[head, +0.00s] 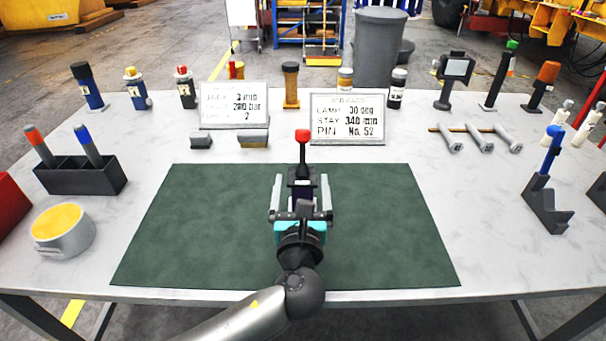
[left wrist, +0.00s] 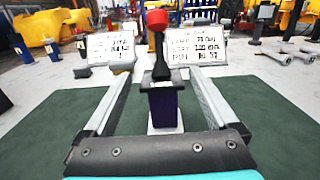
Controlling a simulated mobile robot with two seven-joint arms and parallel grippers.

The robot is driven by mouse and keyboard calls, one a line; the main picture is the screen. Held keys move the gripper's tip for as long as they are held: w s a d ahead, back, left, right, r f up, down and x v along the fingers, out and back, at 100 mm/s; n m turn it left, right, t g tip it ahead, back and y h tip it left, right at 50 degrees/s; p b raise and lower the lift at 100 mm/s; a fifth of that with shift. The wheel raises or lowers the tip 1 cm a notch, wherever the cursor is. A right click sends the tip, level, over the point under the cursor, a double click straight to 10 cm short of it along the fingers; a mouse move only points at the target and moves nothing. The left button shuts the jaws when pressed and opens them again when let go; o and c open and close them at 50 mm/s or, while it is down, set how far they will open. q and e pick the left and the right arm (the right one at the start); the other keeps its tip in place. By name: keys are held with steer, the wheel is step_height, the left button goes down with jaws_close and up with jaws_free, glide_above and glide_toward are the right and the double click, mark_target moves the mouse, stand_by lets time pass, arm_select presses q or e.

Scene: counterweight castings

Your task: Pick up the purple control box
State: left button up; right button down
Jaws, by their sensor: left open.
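The purple control box (head: 302,195) stands upright on the green mat (head: 390,225), with a black top and a lever ending in a red knob. It also shows in the left wrist view (left wrist: 164,111), its dark purple body facing me. My left gripper (head: 301,184) is open, with one finger on each side of the box and visible gaps between fingers and box in the left wrist view. Part of the box's lower body is hidden by my gripper in the head view. My right gripper is not in view.
Two white sign boards (head: 346,117) (head: 233,103) stand behind the mat. A blue-handled black part (head: 547,205) is at right. The mat around the box is clear.

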mark_target(302, 197)
arm_select(q)
steer(key=shift+w, duration=0.35)
steer(key=shift+w+d+f, duration=0.1)
steer(key=shift+w+f, duration=0.05)
steer(key=shift+f, duration=0.2)
steer(key=f+b, duration=0.2)
steer(key=f, duration=0.1)
steer(key=f+b, duration=0.1)
steer(key=f, duration=0.1)
steer(key=shift+s, duration=0.3)
step_height(302, 197, down, 3)
steer(key=shift+r+b, duration=0.2)
steer(key=shift+b, duration=0.35)
steer(key=shift+w+r, duration=0.2)
steer(key=shift+w, duration=0.8)
steer(key=w+b, duration=0.1)
steer(key=w, duration=0.4)
steer(key=shift+b, duration=0.4)
steer(key=shift+w, duration=0.35)
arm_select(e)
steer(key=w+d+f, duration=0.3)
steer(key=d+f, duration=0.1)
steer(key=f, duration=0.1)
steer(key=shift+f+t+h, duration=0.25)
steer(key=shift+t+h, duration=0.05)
